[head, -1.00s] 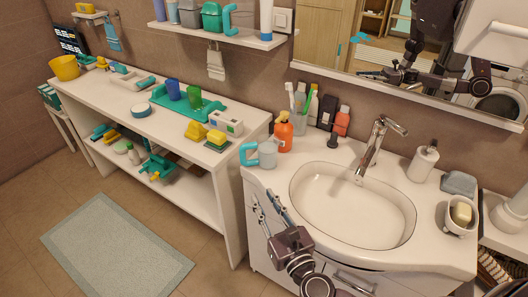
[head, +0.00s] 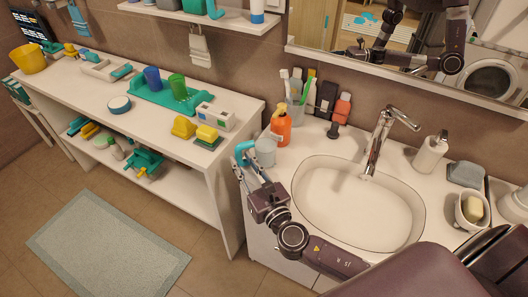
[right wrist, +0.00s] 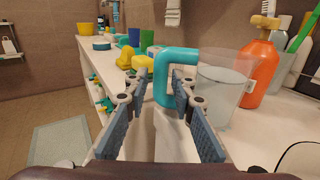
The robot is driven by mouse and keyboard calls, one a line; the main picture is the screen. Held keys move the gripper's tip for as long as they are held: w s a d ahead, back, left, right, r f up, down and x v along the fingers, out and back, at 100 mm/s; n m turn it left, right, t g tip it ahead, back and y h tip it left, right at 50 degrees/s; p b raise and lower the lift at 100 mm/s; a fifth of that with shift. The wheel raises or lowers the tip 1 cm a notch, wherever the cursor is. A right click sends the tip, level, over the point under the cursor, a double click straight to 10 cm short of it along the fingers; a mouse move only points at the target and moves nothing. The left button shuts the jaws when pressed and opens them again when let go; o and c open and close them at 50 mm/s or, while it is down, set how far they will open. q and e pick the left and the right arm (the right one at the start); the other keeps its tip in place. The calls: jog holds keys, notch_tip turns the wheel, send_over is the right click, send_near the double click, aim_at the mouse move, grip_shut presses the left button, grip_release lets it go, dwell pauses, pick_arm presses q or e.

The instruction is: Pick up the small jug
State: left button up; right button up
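The small jug (head: 265,150) is pale grey and see-through, with a thick teal handle. It stands upright on the counter left of the sink, its handle turned to the left. In the right wrist view the jug (right wrist: 222,92) is just ahead, to the right. My right gripper (head: 249,168) is at the handle side of the jug. It is open, and the handle's outer bar shows between its fingertips (right wrist: 158,88); whether they touch it I cannot tell. My left gripper is not in view.
An orange bottle (head: 281,129) stands close behind the jug, beside a cup of brushes (head: 296,113). The sink (head: 360,200) and tap (head: 378,145) are to the right. A gap separates this counter from the white shelf unit (head: 225,150) with toys.

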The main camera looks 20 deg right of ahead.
aim_at(240, 157)
jog(key=w, duration=0.3)
jog(key=shift+w+a+f, duration=0.1)
jog(key=shift+w, duration=0.25)
jog(key=c, duration=0.5)
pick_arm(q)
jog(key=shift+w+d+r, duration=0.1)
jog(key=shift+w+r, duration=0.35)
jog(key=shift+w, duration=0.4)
pick_arm(e)
grip_shut()
